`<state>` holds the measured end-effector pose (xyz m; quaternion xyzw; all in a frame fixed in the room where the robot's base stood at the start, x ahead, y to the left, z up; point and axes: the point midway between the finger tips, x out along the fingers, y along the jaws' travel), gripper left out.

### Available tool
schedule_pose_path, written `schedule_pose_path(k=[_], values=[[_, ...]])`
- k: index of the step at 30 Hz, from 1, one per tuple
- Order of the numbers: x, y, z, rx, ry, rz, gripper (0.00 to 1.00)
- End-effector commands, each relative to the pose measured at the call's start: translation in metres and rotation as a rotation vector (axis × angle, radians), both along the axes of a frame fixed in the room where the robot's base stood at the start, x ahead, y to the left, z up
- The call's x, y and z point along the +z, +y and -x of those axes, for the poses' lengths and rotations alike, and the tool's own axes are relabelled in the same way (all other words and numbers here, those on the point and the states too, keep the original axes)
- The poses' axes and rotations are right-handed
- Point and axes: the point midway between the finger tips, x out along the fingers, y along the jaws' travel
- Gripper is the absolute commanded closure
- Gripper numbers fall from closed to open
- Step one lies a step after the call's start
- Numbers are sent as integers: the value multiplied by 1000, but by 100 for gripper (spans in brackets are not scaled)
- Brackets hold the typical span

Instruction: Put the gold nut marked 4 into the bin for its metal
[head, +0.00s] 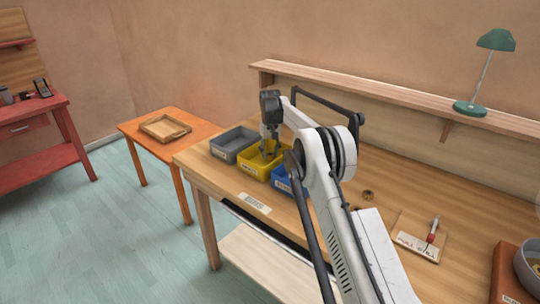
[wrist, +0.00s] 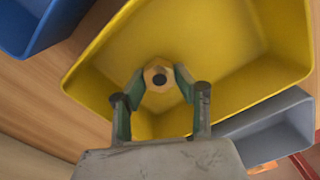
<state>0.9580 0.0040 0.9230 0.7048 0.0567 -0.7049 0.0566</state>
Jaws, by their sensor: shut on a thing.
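My gripper (wrist: 159,82) is shut on a gold hexagonal nut (wrist: 150,72) with a dark centre hole; no number can be read on it. The nut is between the fingertips, over the inside of the yellow bin (wrist: 240,108) in the wrist view. In the head view my gripper (head: 268,148) points down over the yellow bin (head: 251,170), and the nut cannot be made out there. How high the nut is above the bin floor is hard to tell. The grey bin (head: 222,153) and the blue bin (head: 281,186) stand on either side of the yellow one.
A small brownish nut (head: 368,194) lies on the workbench (head: 335,225) right of my arm. A shelf with a green lamp (head: 470,108) runs behind. An orange side table (head: 150,143) holds a wooden tray (head: 146,122).

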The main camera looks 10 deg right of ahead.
Motion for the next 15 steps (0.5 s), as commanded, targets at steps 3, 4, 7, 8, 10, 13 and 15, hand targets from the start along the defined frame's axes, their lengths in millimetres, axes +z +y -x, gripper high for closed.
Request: schedule_pose_path(k=[3, 4, 7, 8, 10, 13, 15], values=[[-8, 0, 0, 0, 0, 0, 100], [-9, 0, 0, 0, 0, 0, 100], [-8, 0, 0, 0, 0, 0, 100], [-8, 0, 0, 0, 0, 0, 100], [-9, 0, 0, 0, 0, 0, 100], [-12, 0, 0, 0, 0, 0, 100], [-12, 0, 0, 0, 0, 0, 66]])
